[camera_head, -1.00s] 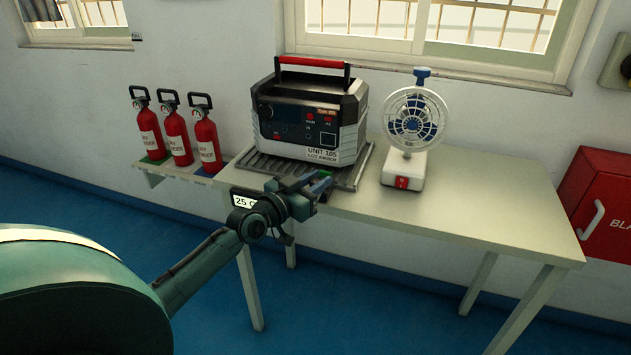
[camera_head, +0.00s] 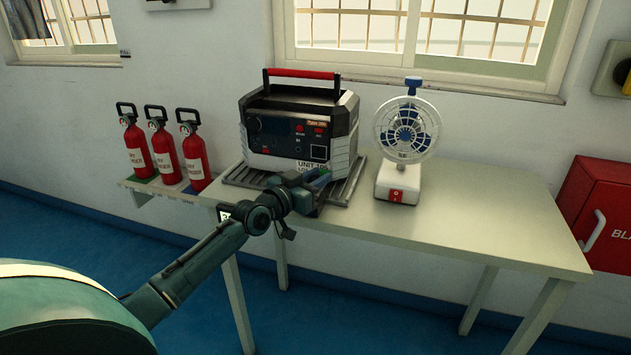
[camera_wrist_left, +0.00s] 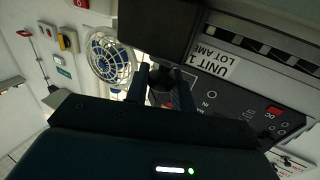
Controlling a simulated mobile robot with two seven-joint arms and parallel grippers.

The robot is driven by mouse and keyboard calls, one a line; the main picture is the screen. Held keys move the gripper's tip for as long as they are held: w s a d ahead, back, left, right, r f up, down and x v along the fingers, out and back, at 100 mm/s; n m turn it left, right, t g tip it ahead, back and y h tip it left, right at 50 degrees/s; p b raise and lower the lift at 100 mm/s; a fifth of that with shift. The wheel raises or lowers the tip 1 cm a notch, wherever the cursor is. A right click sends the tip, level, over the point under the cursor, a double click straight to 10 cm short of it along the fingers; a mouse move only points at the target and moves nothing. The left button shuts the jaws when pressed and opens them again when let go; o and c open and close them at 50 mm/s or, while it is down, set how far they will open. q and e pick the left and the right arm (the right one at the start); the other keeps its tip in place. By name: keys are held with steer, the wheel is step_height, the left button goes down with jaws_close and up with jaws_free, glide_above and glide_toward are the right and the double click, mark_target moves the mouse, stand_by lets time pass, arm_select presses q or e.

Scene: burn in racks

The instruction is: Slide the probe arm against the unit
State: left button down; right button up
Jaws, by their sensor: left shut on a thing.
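The unit (camera_head: 290,127) is a grey and black box with a red top handle and a label on its front. It stands on a slatted rack (camera_head: 243,178) on the table. My left gripper (camera_head: 318,181) is at the unit's front lower right corner and partly covers its label. In the left wrist view the gripper (camera_wrist_left: 162,85) is shut on a dark part, likely the probe arm (camera_wrist_left: 160,92), beside the unit's front (camera_wrist_left: 240,85). Most of that part is hidden by the fingers, and I cannot tell whether it touches the unit. My right gripper is not in view.
A small fan (camera_head: 406,140) stands on the table right of the unit. Three red extinguishers (camera_head: 163,152) stand on a low shelf at left. The table's (camera_head: 480,215) right half is clear. A red cabinet (camera_head: 606,215) hangs on the right wall.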

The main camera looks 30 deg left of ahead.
arm_select(q)
steer(key=c, duration=1.2)
jaws_free()
steer(key=shift+s, duration=0.1)
steer(key=s+a+p, duration=0.1)
steer(key=s+a, duration=0.1)
steer(key=s, duration=1.1)
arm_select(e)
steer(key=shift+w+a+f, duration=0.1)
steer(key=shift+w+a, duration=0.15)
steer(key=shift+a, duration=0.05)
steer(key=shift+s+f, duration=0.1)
